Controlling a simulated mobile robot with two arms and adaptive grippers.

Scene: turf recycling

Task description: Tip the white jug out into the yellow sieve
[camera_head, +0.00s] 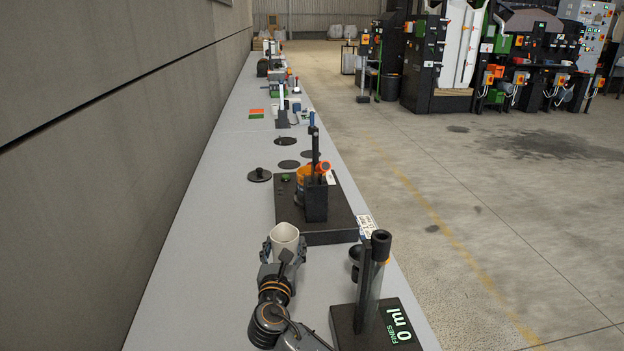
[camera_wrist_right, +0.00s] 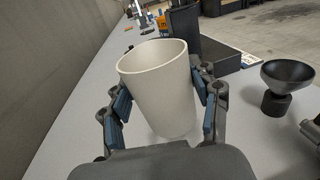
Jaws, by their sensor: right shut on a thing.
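The white jug (camera_head: 284,236) is a plain pale cup, roughly upright with its open mouth up. My right gripper (camera_head: 284,252) is shut on it, with one finger on each side of its wall. In the right wrist view the jug (camera_wrist_right: 165,95) fills the middle, and the inside that shows looks empty. Whether its base touches the table is unclear. The yellow sieve (camera_head: 301,174) appears as an orange-yellow round part on the black stand beyond the jug, partly hidden by the stand's dark post. My left gripper is out of view.
The black stand's base (camera_head: 335,237) lies just beyond the jug. A clear tube on a black base with a "0 ml" display (camera_head: 400,322) stands at the near right. A black funnel (camera_wrist_right: 288,75) is beside it. The wall (camera_head: 100,120) runs along the left; the table's left strip is clear.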

